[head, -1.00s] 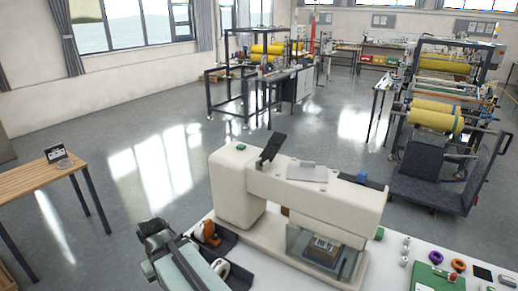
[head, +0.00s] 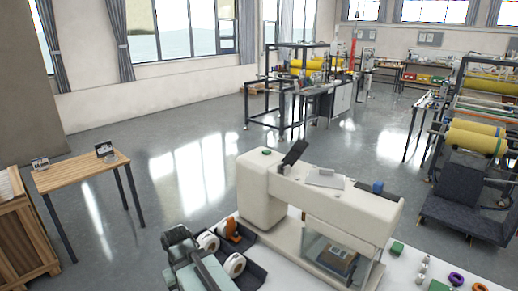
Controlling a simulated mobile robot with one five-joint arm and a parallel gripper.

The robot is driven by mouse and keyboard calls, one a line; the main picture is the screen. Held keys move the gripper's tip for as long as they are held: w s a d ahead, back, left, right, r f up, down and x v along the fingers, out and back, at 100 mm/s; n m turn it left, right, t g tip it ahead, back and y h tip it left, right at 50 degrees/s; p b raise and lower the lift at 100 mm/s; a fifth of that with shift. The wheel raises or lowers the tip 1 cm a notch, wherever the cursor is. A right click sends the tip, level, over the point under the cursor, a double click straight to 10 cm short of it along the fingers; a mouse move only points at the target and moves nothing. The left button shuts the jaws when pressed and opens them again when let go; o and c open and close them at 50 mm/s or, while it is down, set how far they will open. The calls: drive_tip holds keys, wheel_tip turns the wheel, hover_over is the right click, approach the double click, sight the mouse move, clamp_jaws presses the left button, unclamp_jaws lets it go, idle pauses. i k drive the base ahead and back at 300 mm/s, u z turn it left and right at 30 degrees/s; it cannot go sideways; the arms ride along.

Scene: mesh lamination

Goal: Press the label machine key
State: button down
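A cream-white bench machine (head: 258,205) stands on a white-topped bench at the lower middle of the head view. It has a green button (head: 266,152) on its top left, a small tilted dark screen (head: 295,153) and a blue knob (head: 377,186) near its right end. Under its arm is a clear guard with a brown box (head: 338,258) inside. I cannot tell which part is the key, or whether this is the label machine. My gripper is not recognisable in view.
A grey-green device (head: 190,262) stands at the lower left beside dark trays with white rolls (head: 234,264). A wooden table (head: 80,176) with two small displays and a wooden crate (head: 22,240) stand at left. Grey floor between is clear. Roller machines (head: 476,140) stand at right.

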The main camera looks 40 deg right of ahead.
sight(267, 152)
drive_tip(key=u, duration=0.05)
drive_tip(key=i, duration=0.9)
drive_tip(key=z, duration=0.1)
